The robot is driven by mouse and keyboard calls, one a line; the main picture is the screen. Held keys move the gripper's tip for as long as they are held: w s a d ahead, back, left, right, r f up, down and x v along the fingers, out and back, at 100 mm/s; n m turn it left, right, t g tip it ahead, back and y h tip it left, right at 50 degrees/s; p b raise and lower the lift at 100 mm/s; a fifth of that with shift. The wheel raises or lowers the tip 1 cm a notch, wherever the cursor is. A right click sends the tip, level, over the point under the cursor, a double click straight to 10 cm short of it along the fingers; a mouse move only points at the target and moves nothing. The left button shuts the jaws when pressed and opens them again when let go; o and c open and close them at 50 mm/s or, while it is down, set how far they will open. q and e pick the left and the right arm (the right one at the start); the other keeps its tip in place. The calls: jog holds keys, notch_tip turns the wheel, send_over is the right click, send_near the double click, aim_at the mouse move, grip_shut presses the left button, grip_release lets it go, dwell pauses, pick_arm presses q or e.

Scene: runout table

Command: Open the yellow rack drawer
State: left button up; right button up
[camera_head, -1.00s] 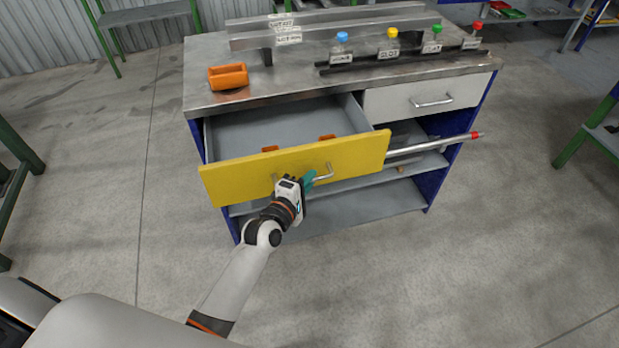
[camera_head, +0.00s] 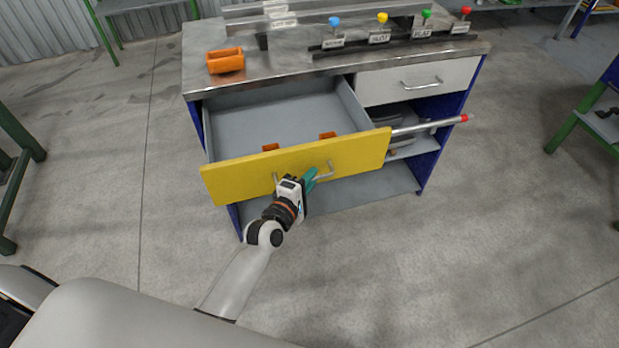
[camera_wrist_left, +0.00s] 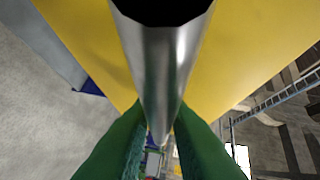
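The yellow rack drawer (camera_head: 240,178) is pulled well out of the workbench, and its grey inside shows, with small orange pieces behind the front panel. Its metal bar handle (camera_head: 327,172) is on the front; it also shows large in the left wrist view (camera_wrist_left: 162,75). My left gripper (camera_head: 311,181) is at the handle. In the left wrist view its green fingers (camera_wrist_left: 155,148) lie on both sides of the bar, closed on it. My right gripper is not in view.
A white drawer (camera_head: 415,82) is shut at the right. A red-tipped rod (camera_head: 435,125) sticks out below it. The floor in front is clear.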

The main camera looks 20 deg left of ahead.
pick_arm(q)
jog(key=shift+o, duration=1.3)
jog(key=v, duration=1.2)
jog(key=shift+f, duration=0.1)
jog(key=s+f+m+g+y, duration=0.1)
jog(key=s+f+m+g, duration=0.25)
jog(key=f, duration=0.95)
jog(key=s+f+m+g, duration=0.3)
jog(key=s+f+m, duration=0.2)
jog(key=f, duration=0.9)
jog(key=s+a+f+m+g, duration=0.1)
jog(key=s+f+m+g, duration=0.1)
jog(key=s+f, duration=0.4)
jog(key=s+a+f+m+g+y, duration=0.1)
jog(key=s+f+m, duration=0.4)
jog(key=s, duration=0.6)
jog(key=s+a+f+m+g+y, duration=0.1)
jog(key=s+a+f+m+g, duration=0.2)
jog(key=s, duration=0.6)
notch_tip(320, 180, down, 4)
jog(key=shift+r+m+g, duration=0.2)
jog(key=shift+m+g, duration=0.45)
jog(key=shift+g, duration=0.6)
